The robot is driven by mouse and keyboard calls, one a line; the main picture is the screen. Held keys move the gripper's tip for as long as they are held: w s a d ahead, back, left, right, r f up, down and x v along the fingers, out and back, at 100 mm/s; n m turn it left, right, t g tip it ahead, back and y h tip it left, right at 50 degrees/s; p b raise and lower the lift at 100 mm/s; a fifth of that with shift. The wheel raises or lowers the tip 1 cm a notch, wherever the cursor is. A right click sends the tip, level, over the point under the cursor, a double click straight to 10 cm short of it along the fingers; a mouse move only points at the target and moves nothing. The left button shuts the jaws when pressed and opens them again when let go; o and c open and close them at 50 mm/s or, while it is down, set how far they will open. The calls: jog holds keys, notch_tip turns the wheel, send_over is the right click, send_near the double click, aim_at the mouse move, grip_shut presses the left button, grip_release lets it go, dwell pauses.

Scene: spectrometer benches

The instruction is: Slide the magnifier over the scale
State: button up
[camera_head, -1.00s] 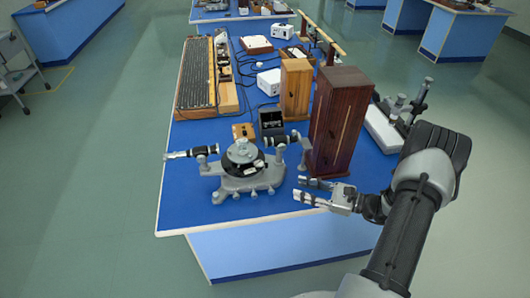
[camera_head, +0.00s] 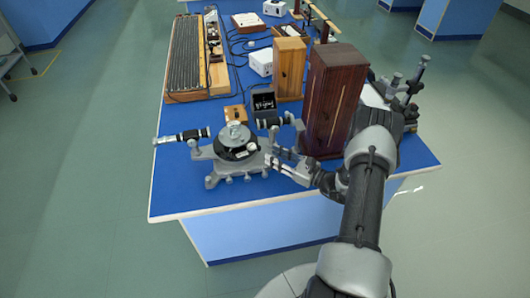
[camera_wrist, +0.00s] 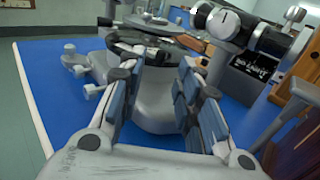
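The grey spectrometer (camera_head: 228,168) stands on the blue bench, with a round dark table on top and a black-and-silver tube at each side. A small pale round part (camera_head: 252,147) sits at the right of its dark disc; I cannot tell whether it is the magnifier. The scale markings are too small to read. My gripper (camera_head: 272,160) is low at the right of the spectrometer. In the wrist view my gripper (camera_wrist: 157,75) has its fingers apart, with the spectrometer's grey body (camera_wrist: 160,108) between and beyond them. I cannot tell whether they touch it. Nothing is held.
A tall dark wooden box (camera_head: 333,100) stands close to my arm, with a lighter box (camera_head: 289,68) behind it. A small black case (camera_head: 264,105) and a wooden block (camera_head: 234,113) lie behind the spectrometer. The front strip of bench is clear.

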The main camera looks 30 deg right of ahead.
aim_at(253, 146)
jog(key=shift+x, duration=2.35)
grip_shut()
